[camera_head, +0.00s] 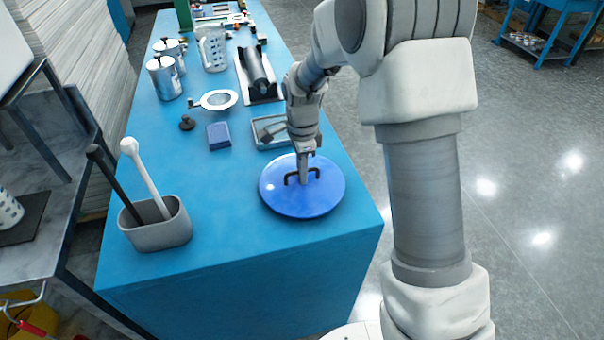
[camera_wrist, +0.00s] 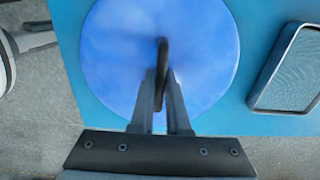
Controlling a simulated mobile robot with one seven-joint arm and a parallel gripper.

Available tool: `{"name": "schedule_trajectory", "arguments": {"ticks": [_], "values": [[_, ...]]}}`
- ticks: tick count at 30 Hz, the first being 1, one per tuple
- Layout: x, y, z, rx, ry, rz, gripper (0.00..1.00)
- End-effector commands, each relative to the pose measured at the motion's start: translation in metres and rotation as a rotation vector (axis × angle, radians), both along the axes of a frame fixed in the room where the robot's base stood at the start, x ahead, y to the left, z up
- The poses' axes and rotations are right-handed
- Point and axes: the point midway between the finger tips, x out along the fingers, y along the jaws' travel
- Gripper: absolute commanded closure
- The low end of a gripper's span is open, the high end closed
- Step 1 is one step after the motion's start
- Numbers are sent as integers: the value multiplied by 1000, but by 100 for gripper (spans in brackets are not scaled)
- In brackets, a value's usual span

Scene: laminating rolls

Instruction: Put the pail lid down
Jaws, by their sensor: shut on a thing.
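The pail lid (camera_head: 325,203) is a round, glossy blue disc with a dark raised handle (camera_head: 289,178). In the head view it is at the near right part of the blue bench, level and close over or on the top; I cannot tell whether it touches. My gripper (camera_head: 304,180) points down and is shut on the handle. In the wrist view the lid (camera_wrist: 205,50) fills the upper middle, and the fingers of my gripper (camera_wrist: 160,100) close around the dark handle (camera_wrist: 162,52). No pail is recognisable.
The blue bench (camera_head: 230,250) has free room left of the lid. A grey holder (camera_head: 160,232) with two long-handled tools stands at its near left. A grey tray (camera_head: 266,137) lies just behind the lid, and a blue block (camera_head: 219,136) behind left. Canisters stand farther back.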

Motion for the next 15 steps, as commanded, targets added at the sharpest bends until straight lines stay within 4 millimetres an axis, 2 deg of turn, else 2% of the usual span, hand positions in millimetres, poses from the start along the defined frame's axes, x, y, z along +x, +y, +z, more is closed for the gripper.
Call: {"name": "schedule_trajectory", "arguments": {"ticks": [2, 12, 13, 15], "values": [[0, 0, -9, 0, 1, 0, 100], [0, 0, -12, 0, -1, 0, 100], [0, 0, -11, 0, -1, 0, 83], [0, 0, -11, 0, -1, 0, 70]]}}
